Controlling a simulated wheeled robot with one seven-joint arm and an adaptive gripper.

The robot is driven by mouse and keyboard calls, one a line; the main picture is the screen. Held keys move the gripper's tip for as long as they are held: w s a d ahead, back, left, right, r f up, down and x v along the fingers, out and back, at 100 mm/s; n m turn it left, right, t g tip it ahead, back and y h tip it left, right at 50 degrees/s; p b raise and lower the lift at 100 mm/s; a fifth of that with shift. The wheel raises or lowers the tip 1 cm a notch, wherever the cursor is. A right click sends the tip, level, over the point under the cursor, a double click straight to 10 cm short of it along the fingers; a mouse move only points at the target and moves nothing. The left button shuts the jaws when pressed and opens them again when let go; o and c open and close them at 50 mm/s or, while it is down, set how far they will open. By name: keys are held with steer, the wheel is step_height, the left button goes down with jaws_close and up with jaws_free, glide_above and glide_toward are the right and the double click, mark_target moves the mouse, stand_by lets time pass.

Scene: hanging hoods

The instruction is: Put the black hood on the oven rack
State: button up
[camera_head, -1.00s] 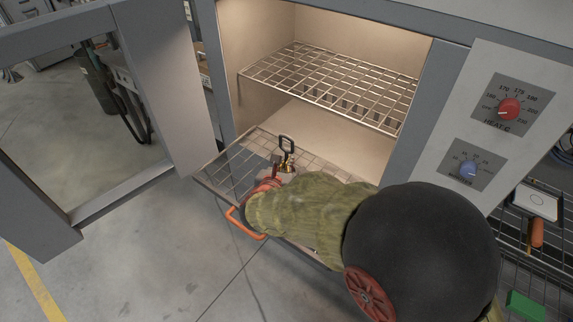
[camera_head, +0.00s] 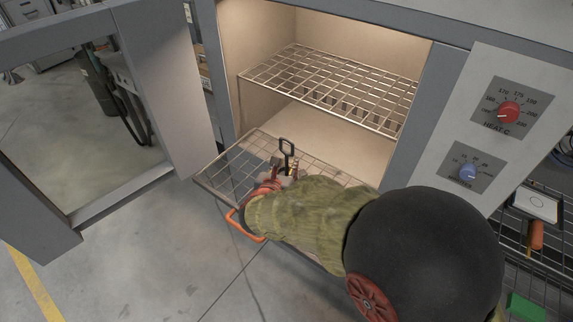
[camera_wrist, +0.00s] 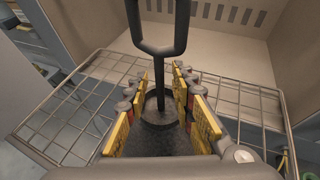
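The black hood has a dark dome-like body (camera_wrist: 155,137), a thin stem and a loop handle. It stands upright at the lower oven rack (camera_wrist: 92,105), which is pulled out of the oven; contact below it is hidden. In the head view its loop handle (camera_head: 287,146) rises above the wire rack (camera_head: 226,172). My gripper (camera_wrist: 168,88) is open around the hood, with yellow-padded fingers on both sides of the stem and body. In the head view my gripper (camera_head: 281,170) is over the rack, partly hidden by my arm.
A second wire rack (camera_head: 330,85) sits empty inside the oven above. The oven door (camera_head: 165,75) stands open at the left. An orange handle (camera_head: 243,226) is at the rack's front edge. The control panel (camera_head: 490,110) is at the right.

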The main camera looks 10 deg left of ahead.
steer(key=p+v, duration=0.3)
steer(key=v, duration=0.9)
steer(key=s+d+r+m+g+h, duration=0.1)
steer(key=d+r+m+g+h, duration=0.1)
steer(key=d+m, duration=0.6)
steer(key=s+d+r+m+g+h, duration=0.2)
steer(key=d+m, duration=0.2)
steer(key=d, duration=0.8)
steer(key=s+d+r+m+g+h, duration=0.1)
steer(key=d+r+m+g+h, duration=0.15)
steer(key=d+m, duration=0.6)
steer(key=s+d+r+m+y, duration=0.2)
steer(key=s+m+y, duration=0.1)
steer(key=s+m, duration=0.4)
steer(key=s+d+r+m+g+y, duration=0.1)
steer(key=s+d+r+m+y, duration=0.1)
steer(key=s+m, duration=0.5)
steer(key=shift+d+r+m+y, duration=0.25)
steer(key=shift+d+m+y, duration=0.5)
steer(key=shift+a, duration=0.1)
